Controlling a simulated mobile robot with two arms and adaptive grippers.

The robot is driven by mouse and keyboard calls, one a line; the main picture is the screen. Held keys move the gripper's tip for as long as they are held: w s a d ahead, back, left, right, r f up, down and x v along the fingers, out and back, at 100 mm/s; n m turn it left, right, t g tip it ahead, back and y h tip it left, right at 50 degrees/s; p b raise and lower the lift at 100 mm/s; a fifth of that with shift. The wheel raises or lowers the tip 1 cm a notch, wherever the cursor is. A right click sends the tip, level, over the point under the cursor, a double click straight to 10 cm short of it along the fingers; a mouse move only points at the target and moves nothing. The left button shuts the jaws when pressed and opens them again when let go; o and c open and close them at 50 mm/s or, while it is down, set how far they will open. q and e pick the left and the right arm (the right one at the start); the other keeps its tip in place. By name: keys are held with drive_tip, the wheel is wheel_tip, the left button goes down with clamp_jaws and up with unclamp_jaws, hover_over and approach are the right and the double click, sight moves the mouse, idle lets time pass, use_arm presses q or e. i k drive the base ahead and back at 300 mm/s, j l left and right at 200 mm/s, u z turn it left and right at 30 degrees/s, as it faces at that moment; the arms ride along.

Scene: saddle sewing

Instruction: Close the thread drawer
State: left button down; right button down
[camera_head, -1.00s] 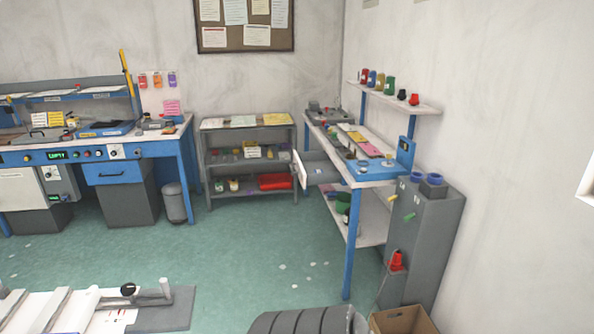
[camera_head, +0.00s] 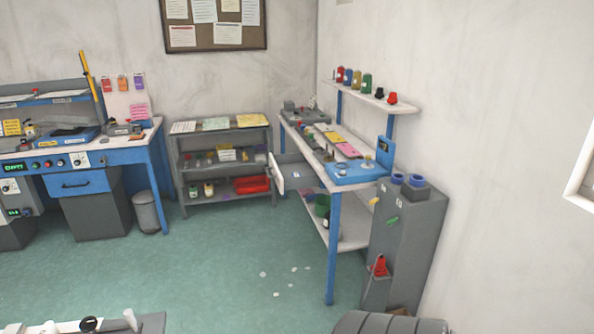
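An open drawer (camera_head: 295,177) sticks out to the left from under the top of the workbench (camera_head: 331,198) near the right wall. Its pale front panel (camera_head: 277,174) faces left, and its grey inside shows from above. It is the only drawer seen pulled out; I cannot read a label on it. Thread spools (camera_head: 354,78) stand on the small shelf above that bench. Neither of my grippers is in view.
A grey shelf unit (camera_head: 222,137) stands left of the open drawer. A blue bench (camera_head: 110,157) with a closed blue drawer (camera_head: 82,184) is at the left. A grey cabinet (camera_head: 405,245) stands at the bench's near end. The green floor (camera_head: 215,265) between is mostly clear.

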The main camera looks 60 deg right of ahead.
sight(281, 166)
drive_tip(key=i+l+z, duration=0.35)
drive_tip(key=i+l, duration=0.2)
drive_tip(key=l, duration=0.35)
drive_tip(key=i+l+z, duration=0.35)
drive_tip(key=i+l, duration=0.3)
drive_tip(key=l, duration=0.1)
